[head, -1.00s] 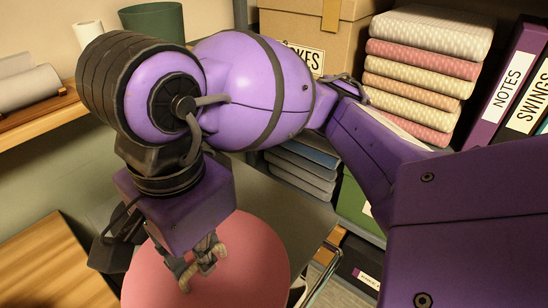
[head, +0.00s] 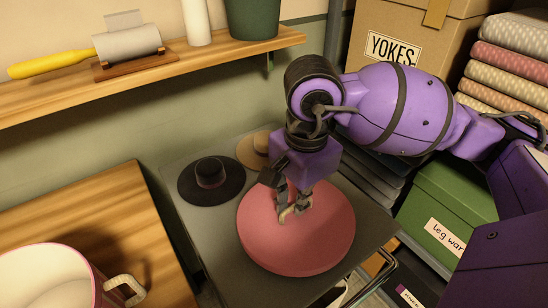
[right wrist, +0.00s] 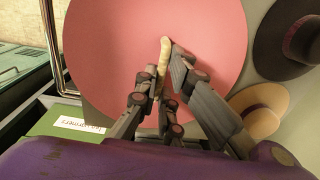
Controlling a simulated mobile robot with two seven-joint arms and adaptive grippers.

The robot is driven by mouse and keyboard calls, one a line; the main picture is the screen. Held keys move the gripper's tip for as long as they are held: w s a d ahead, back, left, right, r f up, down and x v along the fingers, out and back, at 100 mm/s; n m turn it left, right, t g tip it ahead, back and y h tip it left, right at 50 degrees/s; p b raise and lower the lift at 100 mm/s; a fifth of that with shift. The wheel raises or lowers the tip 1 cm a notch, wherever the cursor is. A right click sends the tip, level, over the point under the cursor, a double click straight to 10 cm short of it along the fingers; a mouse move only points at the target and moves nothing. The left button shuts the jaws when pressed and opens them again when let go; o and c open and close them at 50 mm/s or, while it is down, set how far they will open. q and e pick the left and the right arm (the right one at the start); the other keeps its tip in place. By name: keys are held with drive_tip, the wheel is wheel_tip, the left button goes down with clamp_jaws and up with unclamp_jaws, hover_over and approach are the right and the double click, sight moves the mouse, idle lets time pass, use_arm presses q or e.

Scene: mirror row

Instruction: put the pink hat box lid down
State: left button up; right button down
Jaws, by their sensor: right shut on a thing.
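The pink hat box lid (head: 320,232) is a round pink disc over the grey cart top (head: 207,265) in the head view. My right gripper (head: 289,212) is above the lid's middle, its fingers shut on a small pale handle on the lid. In the right wrist view the lid (right wrist: 110,60) fills the upper middle, with the pale handle (right wrist: 164,60) between the fingers of the gripper (right wrist: 163,72). I cannot tell whether the lid touches the cart top. My left gripper is not in view.
A black hat (head: 211,178) and a tan hat (head: 252,150) lie on the cart behind the lid. A wooden table (head: 100,225) with a pink-rimmed white pot (head: 45,280) is at left. Shelves with a green box (head: 445,205) and a YOKES box (head: 405,50) stand at right.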

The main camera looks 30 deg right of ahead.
drive_tip(key=f, duration=0.3)
drive_tip(key=shift+w+d+f, duration=0.15)
drive_tip(key=shift+d+f, duration=0.15)
drive_tip(key=shift+f, duration=0.1)
drive_tip(key=c, duration=1.9)
unclamp_jaws()
drive_tip(key=shift+r, duration=0.15)
wheel_tip(320, 180, up, 11)
drive_tip(key=shift+f, duration=0.1)
drive_tip(key=shift+s+r+p, duration=0.2)
drive_tip(key=shift+r+p, duration=0.1)
drive_tip(key=shift+r, duration=0.2)
